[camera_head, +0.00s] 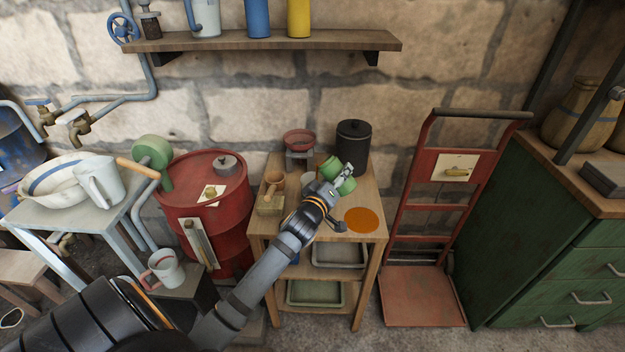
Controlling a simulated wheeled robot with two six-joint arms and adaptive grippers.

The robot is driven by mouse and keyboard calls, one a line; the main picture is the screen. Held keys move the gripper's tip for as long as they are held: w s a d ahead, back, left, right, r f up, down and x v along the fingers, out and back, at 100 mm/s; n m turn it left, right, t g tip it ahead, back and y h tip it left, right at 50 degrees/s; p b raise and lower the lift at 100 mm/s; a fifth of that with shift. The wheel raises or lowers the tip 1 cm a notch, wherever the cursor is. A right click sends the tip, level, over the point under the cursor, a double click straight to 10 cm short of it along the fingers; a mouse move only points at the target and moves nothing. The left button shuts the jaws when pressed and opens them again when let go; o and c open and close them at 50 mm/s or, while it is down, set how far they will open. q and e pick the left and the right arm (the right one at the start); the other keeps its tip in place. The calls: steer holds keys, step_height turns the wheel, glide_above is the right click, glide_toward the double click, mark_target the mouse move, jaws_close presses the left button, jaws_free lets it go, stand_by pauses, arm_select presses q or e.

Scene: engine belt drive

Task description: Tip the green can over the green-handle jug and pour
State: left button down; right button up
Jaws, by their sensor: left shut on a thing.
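My left gripper (343,176) reaches in over the small wooden table and is shut on the green can (331,166). Green shows on both sides of the fingers, and the can looks tilted, but the gripper covers much of it. A pale grey-white vessel (308,180) stands partly hidden behind my left wrist. I cannot tell whether it is the green-handle jug, as no green handle shows clearly. No stream of liquid is visible. My right gripper is not in view.
The wooden table (258,222) also bears an orange disc (362,220), a dark lidded canister (353,146), a red bowl on a scale (298,141) and a wooden scoop (274,180). A red drum (232,232) stands left, a red hand truck (422,290) right.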

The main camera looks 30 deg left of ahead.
arm_select(q)
steer(key=shift+d+r+n+h, duration=0.15)
steer(key=shift+r+n, duration=0.3)
steer(key=shift+n, duration=0.3)
steer(key=shift+r+n+h, duration=0.15)
steer(key=shift+r+n, duration=0.25)
steer(key=shift+n, duration=0.35)
stand_by(1.2)
steer(key=shift+f+n, duration=0.3)
steer(key=shift+n, duration=0.5)
stand_by(1.1)
steer(key=shift+a+r+n+p, duration=0.4)
steer(key=shift+a+n+p, duration=0.3)
steer(key=shift+n, duration=0.1)
stand_by(1.4)
